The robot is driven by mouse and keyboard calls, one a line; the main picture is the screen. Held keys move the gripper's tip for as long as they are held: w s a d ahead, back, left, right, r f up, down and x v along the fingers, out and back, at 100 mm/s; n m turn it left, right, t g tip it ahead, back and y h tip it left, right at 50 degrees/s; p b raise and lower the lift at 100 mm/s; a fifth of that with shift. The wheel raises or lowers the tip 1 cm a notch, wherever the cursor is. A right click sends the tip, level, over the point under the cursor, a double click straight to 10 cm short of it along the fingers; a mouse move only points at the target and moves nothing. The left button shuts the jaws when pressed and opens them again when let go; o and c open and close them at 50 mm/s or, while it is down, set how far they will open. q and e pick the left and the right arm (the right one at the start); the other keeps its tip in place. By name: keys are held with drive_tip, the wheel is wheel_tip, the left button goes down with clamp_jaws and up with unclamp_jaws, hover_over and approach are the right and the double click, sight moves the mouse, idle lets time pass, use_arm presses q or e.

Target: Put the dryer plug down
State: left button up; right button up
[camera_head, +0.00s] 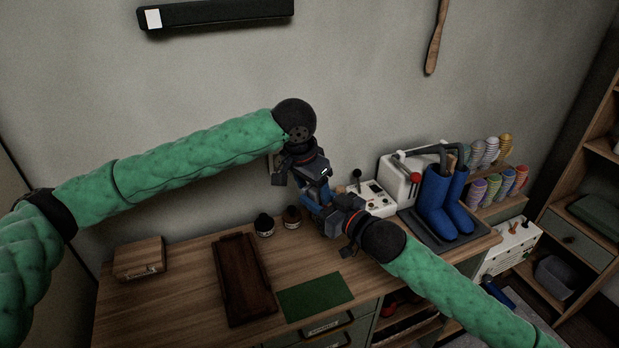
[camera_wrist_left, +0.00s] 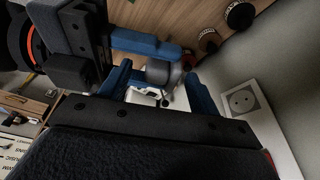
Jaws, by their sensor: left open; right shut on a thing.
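The dryer plug looks like the grey rounded piece (camera_wrist_left: 163,73) in the left wrist view, held at the blue fingers of my right gripper (camera_wrist_left: 150,55). My left gripper (camera_wrist_left: 160,92) is open, with its two blue fingers on either side of the plug; I cannot tell whether they touch it. In the head view my left gripper (camera_head: 316,198) and right gripper (camera_head: 328,212) meet above the back of the bench, and they hide the plug. The boot dryer with blue boots (camera_head: 434,205) stands on a dark tray (camera_head: 413,222) at the right.
A wall socket (camera_wrist_left: 242,100) is beside my left gripper. Two dark jars (camera_head: 264,226) stand left of the grippers. A white box with a lever (camera_head: 372,196) is close on the right. The wooden bench (camera_head: 185,285) also holds a brown tray (camera_head: 232,262) and a green mat (camera_head: 316,297).

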use_arm(q)
drive_tip(key=shift+d+f, duration=0.1)
drive_tip(key=shift+f, duration=0.1)
drive_tip(key=c, duration=1.1)
use_arm(e)
drive_tip(key=o, duration=1.4)
drive_tip(key=shift+c, duration=0.2)
drive_tip(key=shift+s+d, duration=0.1)
